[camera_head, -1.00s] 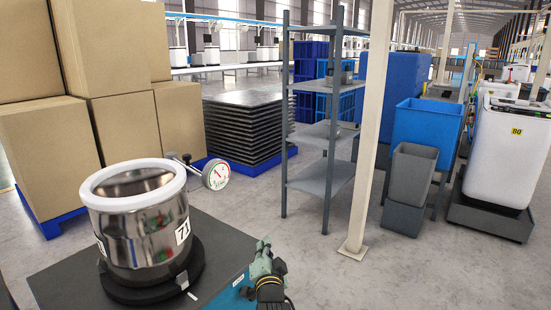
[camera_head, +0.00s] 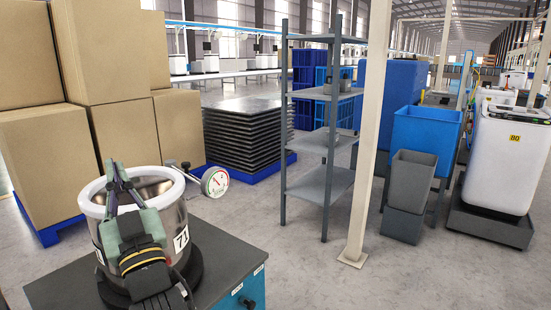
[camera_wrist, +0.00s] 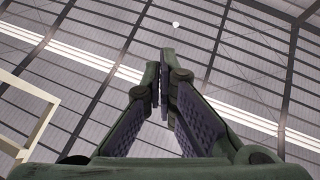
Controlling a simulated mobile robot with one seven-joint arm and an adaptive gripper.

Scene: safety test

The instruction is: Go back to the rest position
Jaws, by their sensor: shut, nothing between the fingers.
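My gripper (camera_head: 117,176) shows at the lower left of the head view, its fingers pointing up and drawn together with nothing between them. In the wrist view the fingertips (camera_wrist: 161,68) come close together against the hall's roof. In the head view my gripper overlaps a shiny metal pot (camera_head: 174,218) with a white rim and hides part of its front. I cannot tell whether the two touch.
The pot stands on a dark-topped cabinet (camera_head: 224,266). A dial gauge (camera_head: 214,182) sticks out at its right. Cardboard boxes (camera_head: 122,130) are stacked behind. A grey shelf (camera_head: 325,185), a post (camera_head: 367,150) and bins (camera_head: 411,182) stand right. The floor at the lower right is clear.

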